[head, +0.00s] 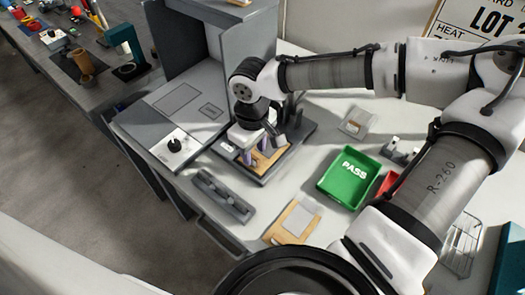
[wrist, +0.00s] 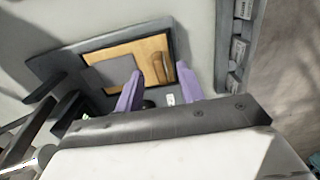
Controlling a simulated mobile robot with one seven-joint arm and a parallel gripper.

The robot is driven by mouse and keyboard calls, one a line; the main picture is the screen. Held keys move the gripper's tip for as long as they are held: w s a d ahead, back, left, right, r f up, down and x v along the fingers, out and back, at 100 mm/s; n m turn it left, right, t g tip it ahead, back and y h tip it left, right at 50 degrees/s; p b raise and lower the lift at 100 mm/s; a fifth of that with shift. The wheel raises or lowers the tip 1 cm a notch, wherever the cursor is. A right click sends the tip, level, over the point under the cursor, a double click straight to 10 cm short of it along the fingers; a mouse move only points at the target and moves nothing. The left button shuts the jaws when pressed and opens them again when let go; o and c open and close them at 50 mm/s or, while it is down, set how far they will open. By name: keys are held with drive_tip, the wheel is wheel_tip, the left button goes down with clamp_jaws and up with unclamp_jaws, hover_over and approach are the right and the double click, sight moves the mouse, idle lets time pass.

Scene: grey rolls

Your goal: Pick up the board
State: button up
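A tan board (wrist: 125,50) with a grey square patch and a brown piece on it lies in a dark-framed fixture in the wrist view. In the head view part of this board (head: 268,159) shows below my gripper (head: 257,152). My gripper also shows in the wrist view (wrist: 159,70), with its two purple fingers apart and nothing seen held between them. The fingertips are over the near right part of the board; I cannot tell whether they touch it. A second tan board (head: 282,229) with a pale patch lies on the table nearer to me.
A green PASS tray (head: 348,177) and a red tray (head: 388,184) stand right of the fixture. A grey slotted block (head: 222,196) and a panel with a black knob (head: 174,146) are to the left. A grey upright housing (head: 180,45) stands behind.

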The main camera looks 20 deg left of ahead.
sight(253, 156)
drive_tip(key=shift+w+a+f, duration=0.1)
drive_tip(key=shift+a+f, duration=0.1)
drive_tip(key=shift+f, duration=0.4)
drive_tip(key=shift+w+a+f, duration=0.1)
drive_tip(key=shift+a+f, duration=0.05)
drive_tip(key=shift+f, duration=0.95)
clamp_jaws()
